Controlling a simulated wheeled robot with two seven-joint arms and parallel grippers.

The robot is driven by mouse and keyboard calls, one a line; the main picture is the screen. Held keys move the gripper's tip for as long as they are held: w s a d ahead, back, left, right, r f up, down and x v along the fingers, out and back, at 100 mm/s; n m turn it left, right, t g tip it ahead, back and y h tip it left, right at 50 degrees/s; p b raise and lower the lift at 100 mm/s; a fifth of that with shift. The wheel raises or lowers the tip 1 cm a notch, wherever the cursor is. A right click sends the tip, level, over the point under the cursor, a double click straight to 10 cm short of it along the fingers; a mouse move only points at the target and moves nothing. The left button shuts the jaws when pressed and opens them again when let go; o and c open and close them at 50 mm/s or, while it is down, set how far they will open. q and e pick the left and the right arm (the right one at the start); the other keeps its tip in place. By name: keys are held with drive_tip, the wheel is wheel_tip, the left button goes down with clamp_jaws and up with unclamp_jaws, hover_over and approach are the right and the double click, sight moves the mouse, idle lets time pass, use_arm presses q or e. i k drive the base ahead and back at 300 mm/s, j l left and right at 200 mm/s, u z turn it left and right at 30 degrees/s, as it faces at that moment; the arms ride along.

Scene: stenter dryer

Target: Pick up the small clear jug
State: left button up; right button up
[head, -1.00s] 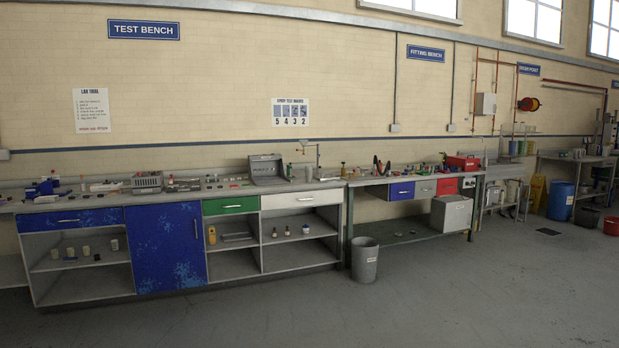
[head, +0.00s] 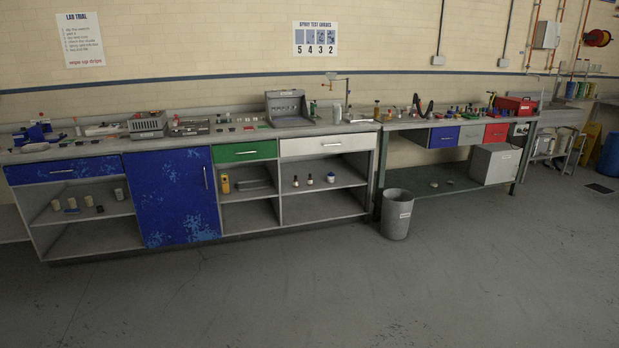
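I cannot pick out the small clear jug for certain at this distance. A small pale vessel (head: 336,113) stands on the test bench top by a thin metal stand (head: 347,98), but I cannot tell whether it is a jug or whether it is clear. Neither of my grippers is in view.
The long test bench (head: 332,146) has a blue door (head: 172,197) and open shelves. A second bench (head: 421,172) with a red toolbox (head: 515,105) adjoins at right. A grey bin (head: 397,216) stands on the floor before it. The floor in front is clear.

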sight(337, 114)
drive_tip(key=i, duration=3.1)
drive_tip(key=i+j+z, duration=0.15)
drive_tip(key=i, duration=0.5)
drive_tip(key=i+j, duration=0.1)
drive_tip(key=i, duration=0.5)
